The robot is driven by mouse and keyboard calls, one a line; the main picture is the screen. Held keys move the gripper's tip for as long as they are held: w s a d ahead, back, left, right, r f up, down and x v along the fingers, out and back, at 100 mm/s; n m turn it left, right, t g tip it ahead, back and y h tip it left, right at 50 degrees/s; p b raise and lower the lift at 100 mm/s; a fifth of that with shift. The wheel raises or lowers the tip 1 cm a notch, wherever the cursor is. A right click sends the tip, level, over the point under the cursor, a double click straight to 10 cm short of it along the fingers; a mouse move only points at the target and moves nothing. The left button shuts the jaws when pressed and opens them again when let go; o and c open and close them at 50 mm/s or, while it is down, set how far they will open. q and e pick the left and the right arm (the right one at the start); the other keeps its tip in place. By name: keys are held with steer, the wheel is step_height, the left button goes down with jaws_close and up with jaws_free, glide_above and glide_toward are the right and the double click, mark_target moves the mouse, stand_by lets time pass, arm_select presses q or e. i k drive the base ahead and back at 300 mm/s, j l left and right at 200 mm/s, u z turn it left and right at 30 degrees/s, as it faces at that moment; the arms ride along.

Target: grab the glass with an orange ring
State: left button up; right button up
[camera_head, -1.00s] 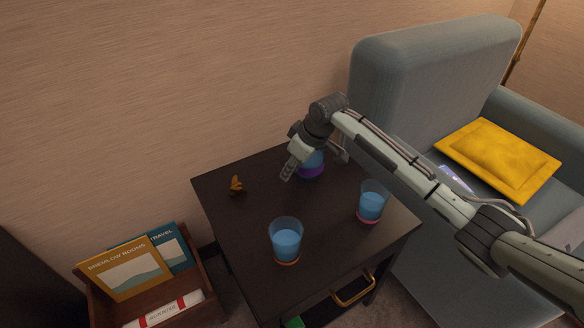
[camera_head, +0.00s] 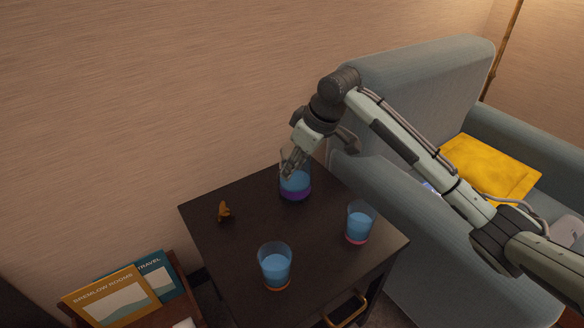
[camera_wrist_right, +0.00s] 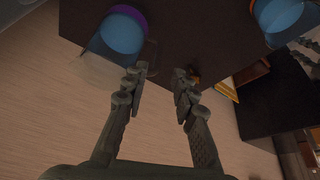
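The glass with an orange ring (camera_head: 275,265) stands upright on the dark side table (camera_head: 240,245), near its front edge in the head view. It holds blue liquid. It also shows, cut off, at the top right of the right wrist view (camera_wrist_right: 280,14). My right gripper (camera_head: 318,158) is open and empty, above the table's back part. It partly covers the glass with a purple ring (camera_head: 296,187), which shows at the upper left of the wrist view (camera_wrist_right: 122,32). My right gripper's fingers (camera_wrist_right: 162,78) are spread there. My left gripper is not in view.
A glass with a pink ring (camera_head: 359,222) stands at the table's right. A small brown figurine (camera_head: 224,212) stands at its left. A grey armchair (camera_head: 400,95) with a yellow cushion (camera_head: 490,168) is to the right. A magazine rack (camera_head: 180,275) is at lower left.

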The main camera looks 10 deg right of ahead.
mark_target(275, 258)
steer(key=k, duration=1)
